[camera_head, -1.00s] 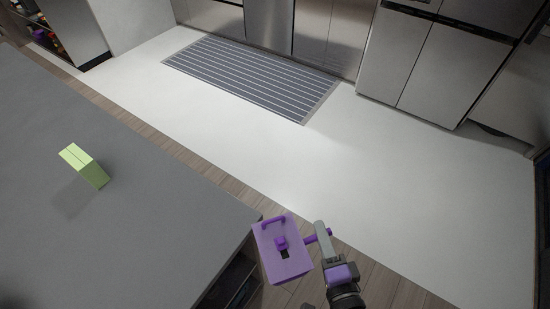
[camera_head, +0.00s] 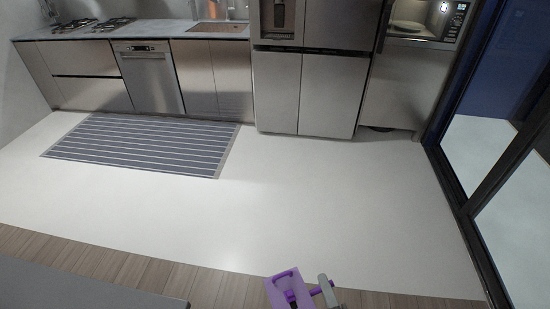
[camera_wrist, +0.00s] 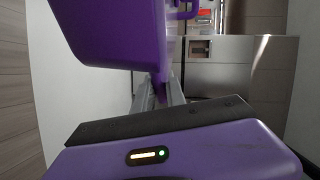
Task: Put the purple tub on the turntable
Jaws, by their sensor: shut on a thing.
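The purple tub (camera_head: 282,284) is at the bottom edge of the head view, partly cut off. My gripper (camera_head: 301,299) is shut on it, at its right side in that view. The tub also fills the upper left of the wrist view (camera_wrist: 100,38), close to the camera, and hides the fingertips. A pale round plate, seemingly the turntable (camera_head: 407,27), lies inside a lit microwave at the upper right of the head view. The tub is far from it, on the near side of the floor.
A striped runner (camera_head: 140,145) lies on the white floor before the cabinets. A fridge (camera_head: 305,85) stands left of the microwave (camera_head: 452,22). A glass door (camera_head: 485,190) borders the right. A grey counter (camera_head: 60,287) is at near left. The middle floor is clear.

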